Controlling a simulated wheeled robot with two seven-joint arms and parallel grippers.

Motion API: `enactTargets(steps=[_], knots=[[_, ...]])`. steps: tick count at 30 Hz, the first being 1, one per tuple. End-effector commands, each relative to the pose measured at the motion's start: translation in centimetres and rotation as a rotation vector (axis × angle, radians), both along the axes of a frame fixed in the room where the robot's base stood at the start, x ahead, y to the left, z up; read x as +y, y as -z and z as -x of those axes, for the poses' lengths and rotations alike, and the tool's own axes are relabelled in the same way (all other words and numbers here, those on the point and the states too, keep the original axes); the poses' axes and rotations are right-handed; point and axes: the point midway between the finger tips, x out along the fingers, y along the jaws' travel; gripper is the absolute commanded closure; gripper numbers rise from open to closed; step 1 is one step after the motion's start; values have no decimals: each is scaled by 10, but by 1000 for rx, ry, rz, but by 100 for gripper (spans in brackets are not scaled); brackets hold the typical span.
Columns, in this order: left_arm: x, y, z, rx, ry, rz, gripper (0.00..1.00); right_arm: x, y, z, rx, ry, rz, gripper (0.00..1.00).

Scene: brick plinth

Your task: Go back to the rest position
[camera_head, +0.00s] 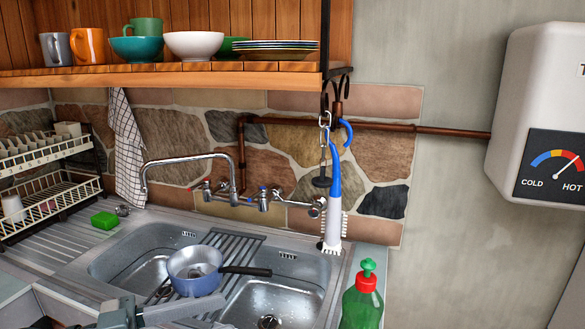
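Part of a grey gripper, which I take to be my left gripper (185,312), shows at the bottom edge, left of centre. It is in front of and below a blue pan (194,285). The frame cuts it off, so I cannot tell whether it is open or shut. No object is clearly seen in it. My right gripper is not in view. The blue pan stands upright over the sink rack, its black handle (246,271) pointing right.
A double metal sink (125,260) has a tap (190,157) behind it. A green soap bottle (362,300) stands at right, and a blue-white brush (334,200) hangs above the sink's right rim. A dish rack (45,190) and green sponge (103,219) are at left. A shelf (160,80) holds dishes.

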Motion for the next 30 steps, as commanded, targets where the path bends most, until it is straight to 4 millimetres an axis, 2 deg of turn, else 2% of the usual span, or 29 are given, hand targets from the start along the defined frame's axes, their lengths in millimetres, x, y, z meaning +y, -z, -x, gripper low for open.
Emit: enactTargets(steps=[8,17,20,24,30], knots=[[-14,27,4,3,11,-41,59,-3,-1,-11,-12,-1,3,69],[-33,81,8,20,-10,-127,59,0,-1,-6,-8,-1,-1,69],[-40,110,9,40,-44,-172,59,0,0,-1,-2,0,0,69],[-42,160,9,94,-137,-252,59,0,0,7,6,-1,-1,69],[-24,237,16,246,-322,-378,59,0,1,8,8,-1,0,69]])
